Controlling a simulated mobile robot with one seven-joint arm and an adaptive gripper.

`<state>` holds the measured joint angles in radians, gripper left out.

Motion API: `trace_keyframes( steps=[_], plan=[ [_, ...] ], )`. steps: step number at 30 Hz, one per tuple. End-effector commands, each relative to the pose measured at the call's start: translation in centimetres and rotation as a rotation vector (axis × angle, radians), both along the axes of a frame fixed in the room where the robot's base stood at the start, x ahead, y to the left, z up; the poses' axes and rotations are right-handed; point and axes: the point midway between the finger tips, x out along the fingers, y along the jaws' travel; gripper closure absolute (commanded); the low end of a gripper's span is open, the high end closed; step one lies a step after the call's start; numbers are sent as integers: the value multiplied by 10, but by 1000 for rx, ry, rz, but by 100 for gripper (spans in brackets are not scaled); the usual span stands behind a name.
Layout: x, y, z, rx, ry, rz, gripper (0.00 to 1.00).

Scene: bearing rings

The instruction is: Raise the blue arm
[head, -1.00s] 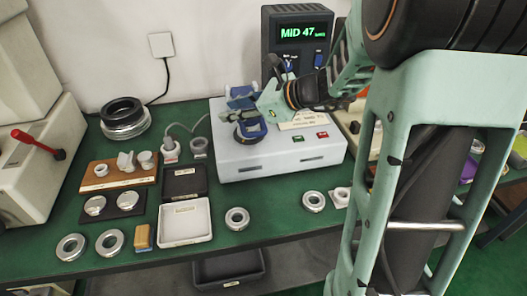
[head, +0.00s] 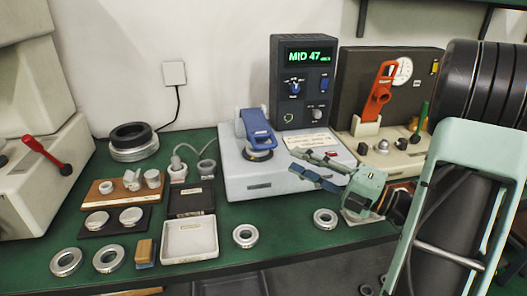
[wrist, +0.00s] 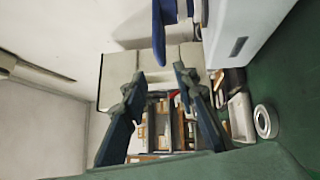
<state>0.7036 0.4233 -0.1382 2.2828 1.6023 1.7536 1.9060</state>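The blue arm (head: 258,130) is on the white tester box (head: 240,178). In the head view it slopes down to the front, its front end low over a dark round seat; whether it touches cannot be told. Part of it also shows at the top of the wrist view (wrist: 158,30). My gripper (head: 294,162) is open and empty, to the right of the blue arm and apart from it, above the right part of the box. Its two spread fingers also show in the wrist view (wrist: 160,78), with nothing between them.
A display unit (head: 303,85) reading MID 47 stands behind the box. A second device with a red lever (head: 381,92) stands to the right. Loose rings (head: 245,236), a white tray (head: 189,240) and a wooden stand (head: 118,203) are in front and left.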

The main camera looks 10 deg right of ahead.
Motion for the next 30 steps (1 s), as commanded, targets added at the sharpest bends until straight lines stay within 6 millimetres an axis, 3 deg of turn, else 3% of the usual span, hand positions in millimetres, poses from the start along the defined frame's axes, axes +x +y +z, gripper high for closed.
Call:
trace_keyframes(
  steps=[15,28,30],
  plan=[
    [61,63,10,-6,-3,3,73],
    [69,71,12,-5,-1,1,73],
    [69,71,12,-5,-1,1,80]
  ],
)
